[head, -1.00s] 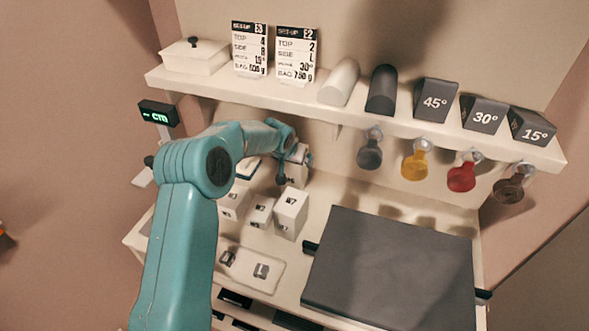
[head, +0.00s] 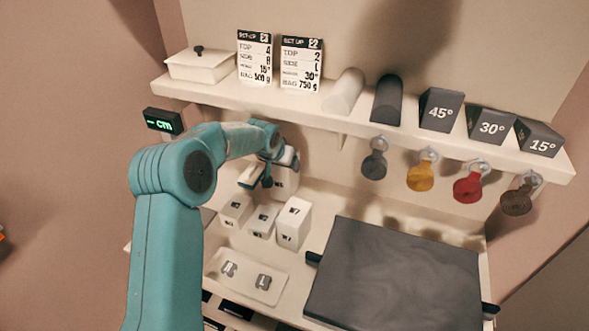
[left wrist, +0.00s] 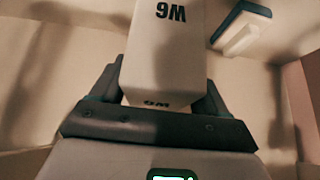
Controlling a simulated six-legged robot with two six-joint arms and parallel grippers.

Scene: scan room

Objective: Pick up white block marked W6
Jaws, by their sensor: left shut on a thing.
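The white block marked W6 (head: 286,184) is at the back of the bench in the head view, partly hidden by my left gripper (head: 276,172). In the left wrist view, the W6 block (left wrist: 166,50) stands between the two dark fingers of my left gripper (left wrist: 158,88), with its label upside down. The gripper is shut on the block. I cannot tell for sure whether its base is clear of the bench. My right gripper is not in view.
A tray (head: 225,287) and a dark slab (head: 395,275) lie nearer. A shelf (head: 350,127) with hanging paddles runs above. A white-and-dark item (left wrist: 240,30) lies close by.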

